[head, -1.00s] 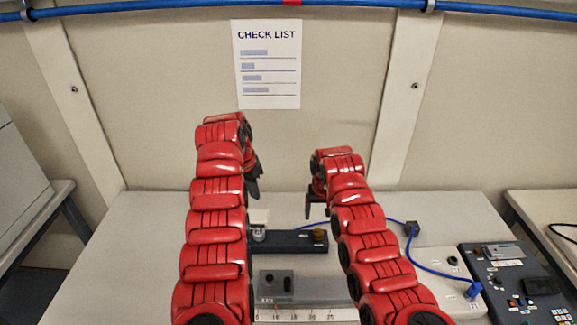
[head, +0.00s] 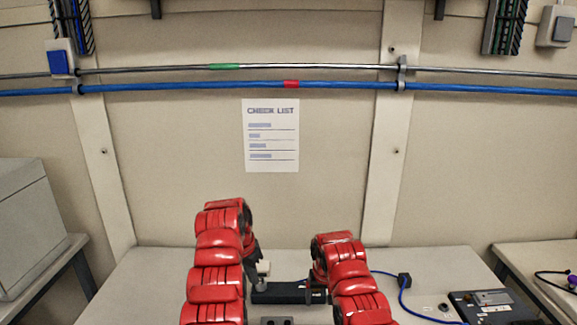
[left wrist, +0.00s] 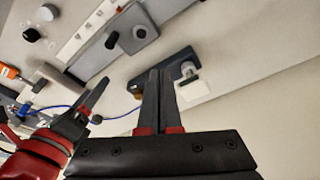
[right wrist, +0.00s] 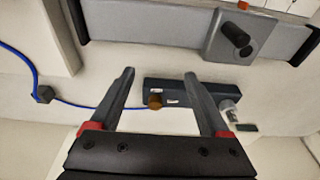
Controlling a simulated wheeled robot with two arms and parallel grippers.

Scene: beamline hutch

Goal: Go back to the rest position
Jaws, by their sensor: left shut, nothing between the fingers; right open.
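My left arm rises red over the table in the head view, and its dark gripper (head: 254,252) points down beside it. In the left wrist view the left fingers (left wrist: 161,73) are together and empty. My right gripper (head: 315,292) hangs over the table, partly hidden by its red arm in the head view. In the right wrist view its fingers (right wrist: 158,73) are wide apart with nothing held. A dark block (head: 284,293) with a brass knob (right wrist: 154,101) and a silver fitting (right wrist: 229,108) lies on the table, apart from both grippers.
The table (head: 140,290) is clear at the left. A control panel (head: 492,305) and a blue cable (head: 404,292) are at the right. A grey clamp block (right wrist: 236,38) sits on a rail. A checklist (head: 271,136) hangs on the wall.

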